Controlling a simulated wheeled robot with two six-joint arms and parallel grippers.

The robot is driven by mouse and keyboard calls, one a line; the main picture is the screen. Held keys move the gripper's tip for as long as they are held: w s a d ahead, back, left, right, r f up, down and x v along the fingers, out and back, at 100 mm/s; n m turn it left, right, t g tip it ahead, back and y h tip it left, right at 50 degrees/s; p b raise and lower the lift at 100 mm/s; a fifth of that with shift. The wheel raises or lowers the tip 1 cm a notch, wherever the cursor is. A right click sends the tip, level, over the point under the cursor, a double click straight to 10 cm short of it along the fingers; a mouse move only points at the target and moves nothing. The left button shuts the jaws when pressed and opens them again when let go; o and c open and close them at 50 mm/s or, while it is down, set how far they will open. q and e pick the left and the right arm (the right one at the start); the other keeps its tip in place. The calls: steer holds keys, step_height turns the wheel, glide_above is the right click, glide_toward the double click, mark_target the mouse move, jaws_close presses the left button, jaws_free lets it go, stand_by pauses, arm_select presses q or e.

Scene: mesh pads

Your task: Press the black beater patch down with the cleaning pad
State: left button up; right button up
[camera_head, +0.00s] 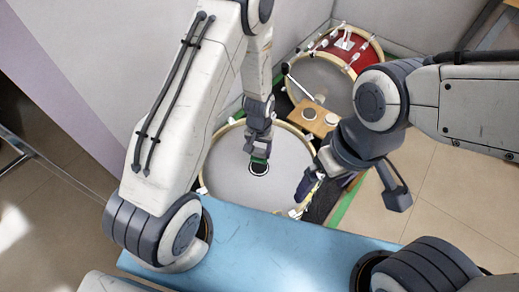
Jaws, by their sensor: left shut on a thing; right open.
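A large drum with a pale grey head (228,178) and a wooden hoop lies below my arms. A small black round patch (259,172) with a white edge sits on this head. My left gripper (259,156) points down at the patch and is shut on a small dark pad with a green edge, the cleaning pad (259,161). The pad overlaps the upper part of the patch in the picture; whether it touches is too small to tell. My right gripper (318,187) is open at the drum's right rim; its fingers are partly hidden by its wrist.
A second, red-sided drum (369,58) stands behind, with a pedal beater (300,86) and a wooden block (316,118) between the drums. A blue surface (265,250) lies in front. Pale walls close in behind; tiled floor (440,190) is open at right.

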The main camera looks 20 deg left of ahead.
mark_target(259, 159)
arm_select(q)
step_height(259, 159, down, 3)
steer(key=shift+f+b, duration=0.15)
steer(key=shift+b, duration=1.1)
steer(key=shift+f+b, duration=0.35)
steer(key=shift+f, duration=0.45)
steer(key=shift+f, duration=0.25)
steer(key=shift+r, duration=0.1)
step_height(259, 159, up, 7)
steer(key=p, duration=0.6)
steer(key=shift+r, duration=0.1)
